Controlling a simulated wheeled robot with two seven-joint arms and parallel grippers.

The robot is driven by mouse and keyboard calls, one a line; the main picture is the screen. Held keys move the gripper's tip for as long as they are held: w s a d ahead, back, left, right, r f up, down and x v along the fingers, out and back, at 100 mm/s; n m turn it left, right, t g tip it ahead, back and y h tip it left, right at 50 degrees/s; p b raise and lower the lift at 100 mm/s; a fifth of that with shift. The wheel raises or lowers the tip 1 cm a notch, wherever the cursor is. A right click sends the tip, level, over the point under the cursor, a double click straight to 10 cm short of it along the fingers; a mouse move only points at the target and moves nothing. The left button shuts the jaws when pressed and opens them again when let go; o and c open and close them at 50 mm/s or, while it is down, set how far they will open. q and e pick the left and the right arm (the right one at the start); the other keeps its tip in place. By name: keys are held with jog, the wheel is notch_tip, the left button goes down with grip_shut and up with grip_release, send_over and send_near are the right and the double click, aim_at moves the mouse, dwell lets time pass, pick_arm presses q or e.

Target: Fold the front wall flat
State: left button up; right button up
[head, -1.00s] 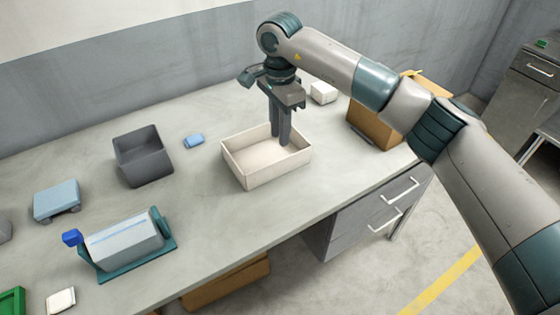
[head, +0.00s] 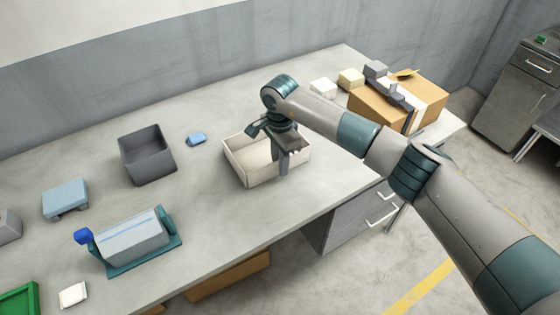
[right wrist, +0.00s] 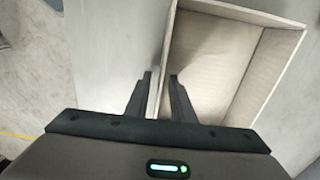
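A cream open-topped box (head: 240,165) stands on the workbench, its walls upright. It also shows in the right wrist view (right wrist: 240,12). My right gripper (head: 284,172) is at the box's front wall (head: 262,178), pointing down. In the right wrist view, its two fingertips (right wrist: 160,76) are apart, with the wall's top edge running between them. One finger is on the inner side and one on the outer side. I cannot tell whether either touches the wall. The gripper hides part of the front wall in the head view. My left gripper is not in view.
A grey bin (head: 147,165) and a small blue block (head: 196,138) lie left of the box. A teal-based device (head: 133,240) is at the front left. A cardboard carton (head: 420,98) and small pale blocks (head: 323,88) stand behind right. Bench is clear around the box.

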grip_shut()
dwell(0.3)
